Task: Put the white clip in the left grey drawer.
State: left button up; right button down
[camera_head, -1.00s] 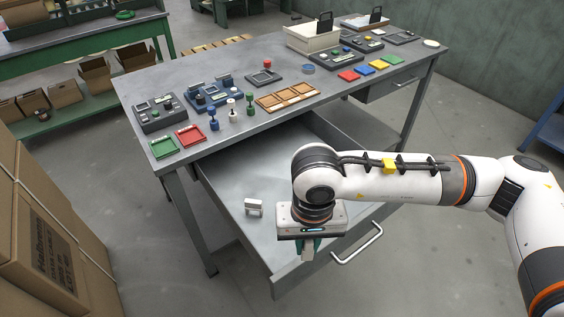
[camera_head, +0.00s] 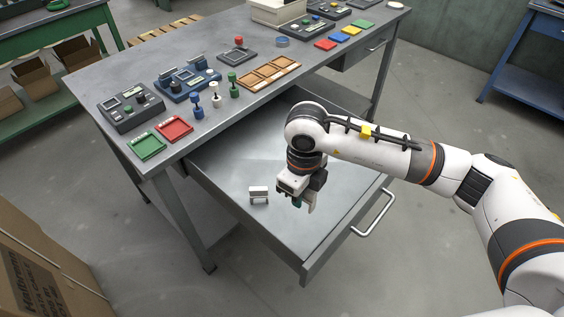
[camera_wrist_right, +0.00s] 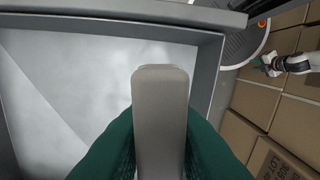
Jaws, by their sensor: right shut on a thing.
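The grey drawer (camera_head: 335,215) is pulled out from under the bench, and its light floor also shows in the right wrist view (camera_wrist_right: 60,85). My right gripper (camera_head: 308,204) hangs over the drawer, pointing down. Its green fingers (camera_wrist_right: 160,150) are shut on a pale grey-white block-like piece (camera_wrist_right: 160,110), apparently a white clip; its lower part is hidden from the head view. A similar small white clip (camera_head: 259,192) lies on the drawer floor, left of the gripper. What seems to be my left gripper (camera_wrist_right: 267,66) shows small in the right wrist view; its jaws are unclear.
A second drawer (camera_head: 365,48) to the right is closed. Cardboard boxes (camera_head: 45,270) stand at lower left.

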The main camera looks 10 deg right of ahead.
aim_at(315, 223)
jog(key=w+d+f+m, duration=0.1)
jog(key=d+f+m, duration=0.1)
jog(key=f+m, duration=0.3)
jog(key=w+d+f+m+b, duration=0.1)
jog(key=f+m, duration=0.4)
jog(key=m, duration=0.2)
jog(key=w+d+f+m, duration=0.1)
jog(key=d+f+m, duration=0.1)
jog(key=f+m, duration=0.4)
jog(key=shift+d+m, duration=0.3)
jog(key=shift+m, duration=0.3)
jog(key=shift+f+b, duration=0.15)
jog(key=shift+b, duration=0.2)
jog(key=c, duration=1.3)
grip_release()
